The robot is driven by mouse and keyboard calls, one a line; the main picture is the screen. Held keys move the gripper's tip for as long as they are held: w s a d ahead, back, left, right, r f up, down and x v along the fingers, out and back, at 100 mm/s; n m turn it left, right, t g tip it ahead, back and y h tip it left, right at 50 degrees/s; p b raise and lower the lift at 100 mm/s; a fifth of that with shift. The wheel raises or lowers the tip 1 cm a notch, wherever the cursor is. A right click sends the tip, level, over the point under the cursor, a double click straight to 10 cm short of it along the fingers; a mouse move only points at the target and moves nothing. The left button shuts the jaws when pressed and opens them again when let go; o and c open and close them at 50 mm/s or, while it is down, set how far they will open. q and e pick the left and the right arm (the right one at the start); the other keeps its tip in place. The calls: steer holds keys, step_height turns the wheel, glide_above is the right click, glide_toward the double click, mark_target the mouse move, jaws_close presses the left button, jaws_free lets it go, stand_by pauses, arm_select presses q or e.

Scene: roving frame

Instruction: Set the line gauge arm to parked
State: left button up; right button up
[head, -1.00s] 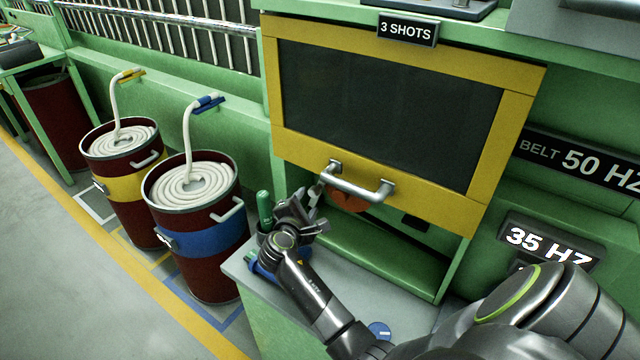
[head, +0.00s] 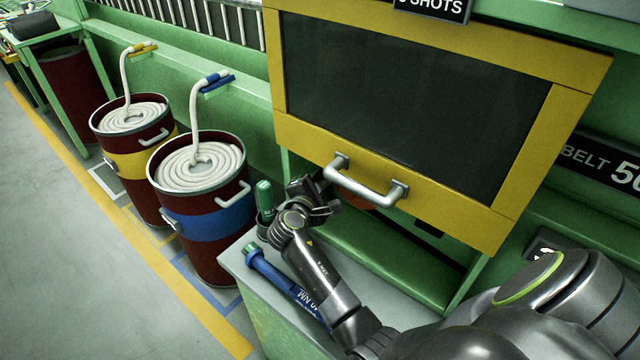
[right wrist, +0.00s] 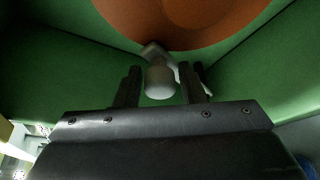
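In the right wrist view a pale grey knob on a short stem (right wrist: 160,82), which looks like the end of the line gauge arm, stands out in front of a round orange disc (right wrist: 190,22) in a green recess. My right gripper (right wrist: 160,90) is open, with one dark finger on each side of the knob and a gap showing beside it. In the head view my right gripper (head: 326,190) is at the left end of the yellow-framed panel's handle, partly hidden under the panel's lower edge. The gauge arm is hidden there. My left gripper is out of view.
The yellow-framed dark panel (head: 410,95) with its grey bar handle (head: 365,185) hangs over the recess. A green-handled tool (head: 264,197) and a blue tool (head: 285,283) are on the grey ledge (head: 236,262). Drums with coiled hose (head: 205,215) stand left.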

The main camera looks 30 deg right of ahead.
jaws_close()
steer(key=shift+r, duration=0.1)
steer(key=shift+w+a+r+p, duration=0.15)
steer(key=shift+r+p, duration=0.1)
steer(key=shift+p, duration=0.2)
steer(key=shift+w+a+r+n+p, duration=0.1)
steer(key=shift+w+r+n+p, duration=0.3)
steer(key=shift+p, duration=0.55)
steer(key=shift+w+a+f+n+g+p, duration=0.2)
steer(key=shift+w+f+n+g+p, duration=0.15)
steer(key=shift+w+n+g+p, duration=0.25)
steer(key=shift+w, duration=0.1)
